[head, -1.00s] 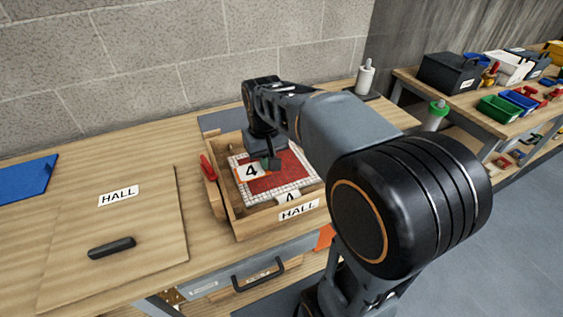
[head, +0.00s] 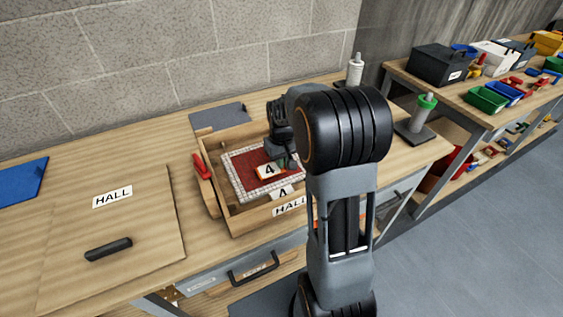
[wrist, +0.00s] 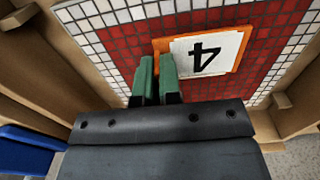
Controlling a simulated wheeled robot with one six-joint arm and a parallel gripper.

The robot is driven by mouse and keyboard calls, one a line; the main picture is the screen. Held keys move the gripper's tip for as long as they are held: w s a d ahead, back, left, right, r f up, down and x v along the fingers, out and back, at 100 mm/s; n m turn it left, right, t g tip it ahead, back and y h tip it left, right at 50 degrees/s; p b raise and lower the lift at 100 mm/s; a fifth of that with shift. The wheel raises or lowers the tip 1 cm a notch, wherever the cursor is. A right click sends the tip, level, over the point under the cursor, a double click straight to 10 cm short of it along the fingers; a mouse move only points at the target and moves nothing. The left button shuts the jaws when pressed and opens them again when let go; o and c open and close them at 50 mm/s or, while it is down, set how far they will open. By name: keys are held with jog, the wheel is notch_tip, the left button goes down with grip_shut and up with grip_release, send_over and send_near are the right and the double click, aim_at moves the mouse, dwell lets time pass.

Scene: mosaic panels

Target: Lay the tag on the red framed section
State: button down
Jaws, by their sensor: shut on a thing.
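The tag (head: 268,170), a white plate with a black 4 and an orange edge, is over the red tiles in the head view. It also shows in the wrist view (wrist: 208,55). My gripper (head: 291,164) is shut on its edge; the green fingertips (wrist: 157,68) meet the orange rim in the wrist view. The red framed section (head: 243,167) is a field of red tiles inside a white tile border. The tag lies within that field as seen, roughly flat. I cannot tell whether it touches the tiles. My arm hides the panel's right part.
The panel lies in a wooden tray (head: 237,222) labelled HALL, with a red clamp (head: 203,168) on its left wall. A white piece (head: 283,191) with a partly hidden mark is at the tray's front. A board with a black handle (head: 108,249) is left. A green-topped post stand (head: 424,110) is right.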

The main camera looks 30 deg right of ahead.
jog(key=shift+f, duration=0.4)
jog(key=shift+f, duration=0.2)
jog(key=c, duration=1.3)
grip_release()
jog(key=shift+r, duration=0.1)
notch_tip(320, 180, up, 12)
jog(key=s+a+t, duration=0.2)
jog(key=s+a, duration=0.2)
jog(key=s, duration=0.4)
jog(key=s+a+f+t, duration=0.1)
jog(key=s+a+t, duration=0.1)
jog(key=s+a, duration=0.3)
jog(key=shift+s+a+f, duration=0.2)
jog(key=shift+s+a, duration=0.1)
jog(key=shift+s, duration=1.1)
